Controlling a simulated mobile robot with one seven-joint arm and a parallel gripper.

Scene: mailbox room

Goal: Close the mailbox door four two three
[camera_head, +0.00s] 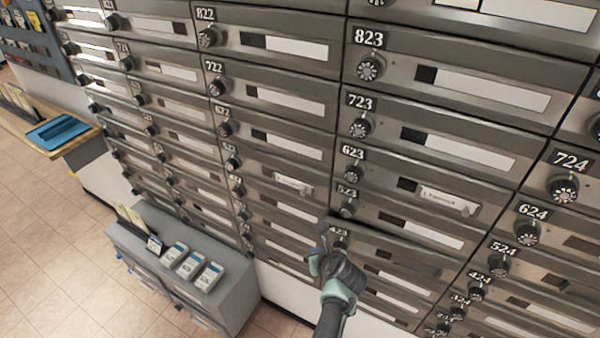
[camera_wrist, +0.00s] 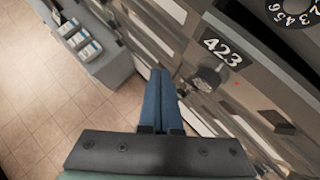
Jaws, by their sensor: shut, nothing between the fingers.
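Mailbox door 423 (camera_head: 395,255) is a grey metal door in the lower middle of the mailbox wall in the head view. In the wrist view its black number plate (camera_wrist: 222,52) and round dial knob (camera_wrist: 208,78) show at the right. My gripper (camera_head: 322,232) is at the door's left end, just left of the number plate, and hides part of that area. In the wrist view my gripper's blue fingers (camera_wrist: 160,74) are together and empty, left of the knob. Contact with the door cannot be made out.
Neighbouring doors with knobs surround it, such as 523 (camera_head: 425,228) above and 524 (camera_head: 498,255) to the right. A grey cabinet (camera_head: 225,300) with small boxes on top stands at the lower left. A wooden counter (camera_head: 75,140) is farther left. Tiled floor (camera_head: 50,250) is clear there.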

